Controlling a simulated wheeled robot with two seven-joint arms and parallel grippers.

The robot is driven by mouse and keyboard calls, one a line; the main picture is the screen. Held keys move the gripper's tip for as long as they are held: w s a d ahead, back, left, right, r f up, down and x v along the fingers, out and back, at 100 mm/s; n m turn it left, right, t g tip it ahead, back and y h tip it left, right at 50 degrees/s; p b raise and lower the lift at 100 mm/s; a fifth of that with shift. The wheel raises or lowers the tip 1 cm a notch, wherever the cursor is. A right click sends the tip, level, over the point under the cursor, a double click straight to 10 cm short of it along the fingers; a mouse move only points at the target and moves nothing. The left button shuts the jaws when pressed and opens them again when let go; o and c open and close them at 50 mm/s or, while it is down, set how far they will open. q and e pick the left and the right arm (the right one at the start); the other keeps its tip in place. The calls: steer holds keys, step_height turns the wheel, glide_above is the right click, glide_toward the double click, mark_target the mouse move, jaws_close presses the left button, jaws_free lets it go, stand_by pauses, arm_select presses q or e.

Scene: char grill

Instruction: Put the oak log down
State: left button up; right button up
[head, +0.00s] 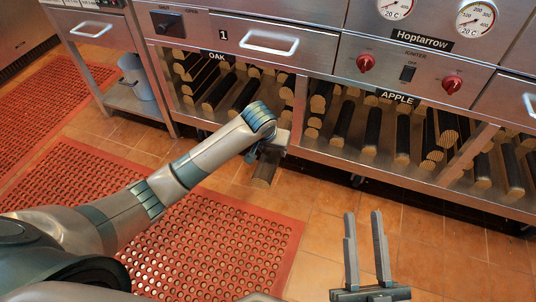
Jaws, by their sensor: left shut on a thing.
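My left gripper (270,150) is shut on a dark log, the oak log (264,171), in front of the grill's lower shelf. The log's pale end faces down toward me, and the wrist hides much of the rest. I cannot tell whether it touches anything else. The OAK compartment (238,131), under the label "OAK", holds several logs and lies behind and to the left of the gripper. My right gripper (365,222) is open and empty, low over the tiled floor, with its two fingers pointing up in the picture.
The APPLE compartment (303,143) to the right also holds several logs. A metal divider (299,106) stands between the compartments. Knobs, gauges and a drawer handle (269,43) are above. Red perforated mats (222,241) lie on the tiles. A side table with a grey container (139,81) stands left.

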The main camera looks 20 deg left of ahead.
mark_target(275, 150)
arm_select(q)
steer(key=r, duration=0.6)
steer(key=d+r, duration=0.1)
steer(key=r, duration=0.2)
steer(key=shift+s+d+r, duration=0.1)
steer(key=shift+s+r, duration=0.15)
steer(key=shift+s, duration=0.05)
steer(key=s+a+v, duration=0.1)
steer(key=v, duration=0.7)
steer(key=s+a+f+v, duration=0.1)
steer(key=s+v, duration=0.1)
steer(key=v, duration=0.6)
steer(key=shift+a, duration=0.25)
steer(key=shift+d, duration=0.15)
